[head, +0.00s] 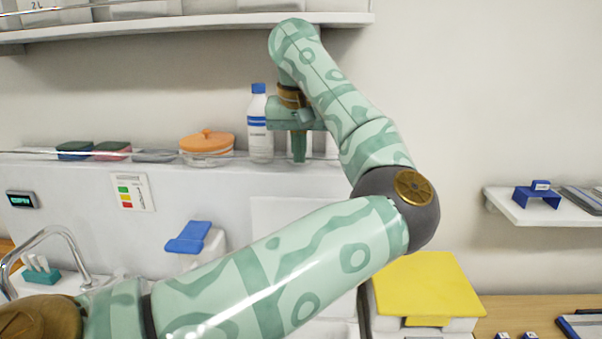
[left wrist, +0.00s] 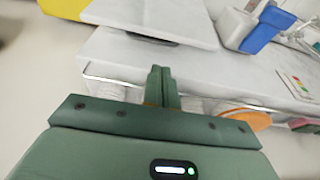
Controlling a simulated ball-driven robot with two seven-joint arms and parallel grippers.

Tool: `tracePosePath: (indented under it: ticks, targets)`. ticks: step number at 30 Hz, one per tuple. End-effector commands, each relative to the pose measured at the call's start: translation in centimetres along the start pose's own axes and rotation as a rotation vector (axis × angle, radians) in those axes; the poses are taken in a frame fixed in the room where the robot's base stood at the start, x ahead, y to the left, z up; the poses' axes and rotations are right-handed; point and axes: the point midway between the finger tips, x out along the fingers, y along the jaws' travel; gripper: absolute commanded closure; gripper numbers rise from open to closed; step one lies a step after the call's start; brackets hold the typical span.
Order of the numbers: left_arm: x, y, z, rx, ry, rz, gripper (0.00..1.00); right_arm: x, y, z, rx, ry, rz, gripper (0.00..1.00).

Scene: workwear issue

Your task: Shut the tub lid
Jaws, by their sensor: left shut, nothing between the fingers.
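A white tub with a yellow lid (head: 425,280) stands at the lower right of the head view, partly hidden behind my left arm. The lid's broad face and a front tab show; I cannot tell whether it is fully closed. A yellow edge (left wrist: 64,8) also shows at the top left of the left wrist view. My left gripper (head: 299,150) points down by the back ledge, right of a white bottle (head: 260,130), well above and left of the tub. Its fingers (left wrist: 160,85) are shut and empty. My right gripper is not in view.
An orange-lidded dish (head: 206,146) and dark boxes line the railed ledge left of the bottle. A blue-topped white container (head: 188,238) and a tap (head: 50,240) are lower left. A shelf (head: 200,22) runs above my arm. A side shelf (head: 535,207) is at right.

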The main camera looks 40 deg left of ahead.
Motion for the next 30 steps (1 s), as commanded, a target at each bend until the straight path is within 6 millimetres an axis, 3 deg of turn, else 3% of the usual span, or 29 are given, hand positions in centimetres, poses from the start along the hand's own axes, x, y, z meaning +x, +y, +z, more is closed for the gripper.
tracePosePath:
  ticks: [5,9,18,30]
  targets:
    - [1.6,0.0,0.1,0.000,-0.003,-0.002,1.00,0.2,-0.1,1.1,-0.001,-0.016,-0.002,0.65]
    - [4.2,0.0,0.1,0.000,-0.004,-0.003,1.00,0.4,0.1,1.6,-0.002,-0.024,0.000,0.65]
    - [8.9,-0.1,0.1,0.000,-0.002,-0.002,1.00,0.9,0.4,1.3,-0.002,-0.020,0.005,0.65]
    - [10.0,0.0,0.0,0.000,-0.001,-0.001,1.00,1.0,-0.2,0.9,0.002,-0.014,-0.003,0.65]
